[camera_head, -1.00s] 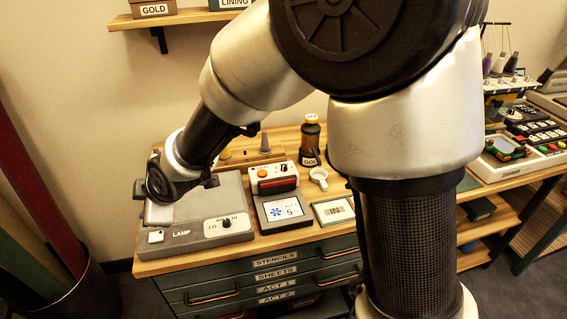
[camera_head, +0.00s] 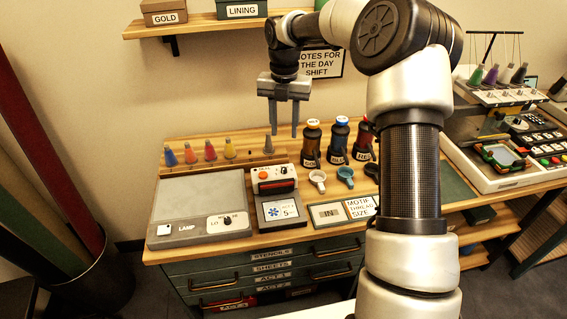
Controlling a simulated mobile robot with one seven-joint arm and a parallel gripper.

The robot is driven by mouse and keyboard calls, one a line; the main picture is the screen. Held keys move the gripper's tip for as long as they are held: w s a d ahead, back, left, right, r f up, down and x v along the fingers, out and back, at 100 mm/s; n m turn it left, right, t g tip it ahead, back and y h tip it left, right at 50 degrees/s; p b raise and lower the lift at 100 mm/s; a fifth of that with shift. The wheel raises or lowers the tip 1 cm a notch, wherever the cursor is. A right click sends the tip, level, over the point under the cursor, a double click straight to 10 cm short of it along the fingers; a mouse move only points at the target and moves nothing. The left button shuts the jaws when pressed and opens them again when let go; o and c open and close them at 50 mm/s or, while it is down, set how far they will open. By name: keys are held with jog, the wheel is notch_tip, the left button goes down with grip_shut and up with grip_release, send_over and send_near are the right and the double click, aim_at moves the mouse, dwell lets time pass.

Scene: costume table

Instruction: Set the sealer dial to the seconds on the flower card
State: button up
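The sealer (camera_head: 266,186) is a small white unit with an orange button and a dark red front bar, on the wooden table right of the lamp box. A small dark control (camera_head: 281,170), possibly its dial, shows on its upper face; its setting is too small to read.
The grey lamp box (camera_head: 202,195) with its own LO–HI knob (camera_head: 227,221) lies to the left. Coloured cones (camera_head: 210,150) stand behind. An embroidery machine (camera_head: 500,150) is further right.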

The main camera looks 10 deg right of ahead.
aim_at(284, 168)
notch_tip(284, 168, down, 14)
jog(key=shift+r+b, duration=0.15)
jog(key=shift+b, duration=0.35)
jog(key=shift+c, duration=0.2)
grip_shut()
